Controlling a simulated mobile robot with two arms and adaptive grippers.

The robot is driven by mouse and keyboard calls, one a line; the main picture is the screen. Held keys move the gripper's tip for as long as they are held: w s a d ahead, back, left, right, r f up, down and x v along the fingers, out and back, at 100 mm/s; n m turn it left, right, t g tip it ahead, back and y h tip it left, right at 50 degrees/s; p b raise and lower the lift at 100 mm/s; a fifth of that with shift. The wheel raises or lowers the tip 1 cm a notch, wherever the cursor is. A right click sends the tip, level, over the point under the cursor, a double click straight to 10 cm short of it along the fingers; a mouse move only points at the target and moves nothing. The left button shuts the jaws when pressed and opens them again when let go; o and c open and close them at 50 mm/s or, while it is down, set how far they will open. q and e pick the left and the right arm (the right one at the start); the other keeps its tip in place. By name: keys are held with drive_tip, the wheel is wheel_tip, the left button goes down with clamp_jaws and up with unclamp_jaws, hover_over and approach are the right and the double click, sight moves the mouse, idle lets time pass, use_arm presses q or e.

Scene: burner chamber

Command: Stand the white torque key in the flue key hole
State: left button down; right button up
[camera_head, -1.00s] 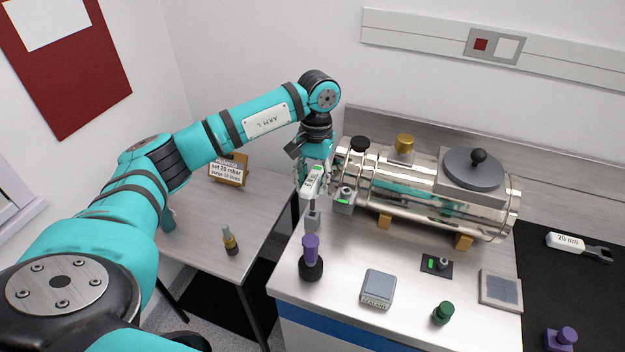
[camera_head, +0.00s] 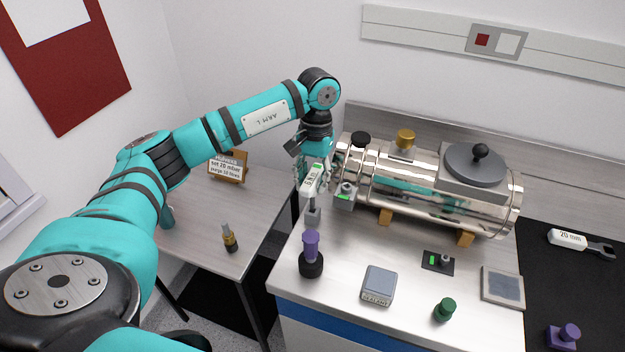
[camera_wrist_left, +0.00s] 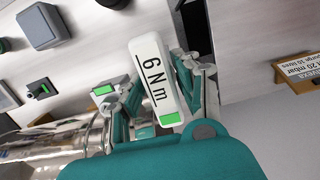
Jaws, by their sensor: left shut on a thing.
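The white torque key (camera_head: 312,181), marked with a green patch, is held in my left gripper (camera_head: 313,172) at the left end of the metal chamber. In the left wrist view the key (camera_wrist_left: 158,80) reads "6 Nm" and sits between the gripper's fingers (camera_wrist_left: 165,98). In the head view its grey lower end (camera_head: 313,216) points down over the bench; I cannot tell whether it touches anything. A metal fitting with a green tag (camera_head: 345,196) is just right of the key. I cannot tell which part is the flue key hole. My right gripper is not in view.
The chamber (camera_head: 410,185) lies behind on wooden blocks. A purple-handled tool in a black base (camera_head: 311,262), a grey box (camera_head: 378,285), a green knob (camera_head: 444,309) and a black plate with a small post (camera_head: 438,261) stand in front. Another white key (camera_head: 568,240) lies right.

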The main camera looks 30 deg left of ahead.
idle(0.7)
use_arm(q)
drive_tip(key=shift+f+b, duration=0.15)
drive_tip(key=shift+b, duration=0.25)
drive_tip(key=shift+f+b, duration=2.05)
drive_tip(key=shift+f, duration=0.35)
drive_tip(key=c, duration=0.9)
unclamp_jaws()
drive_tip(key=shift+o, duration=0.2)
drive_tip(key=r, duration=0.4)
drive_tip(key=w+r, duration=0.1)
drive_tip(key=r, duration=0.7)
drive_tip(key=shift+w+a, duration=0.1)
drive_tip(key=shift+w, duration=0.15)
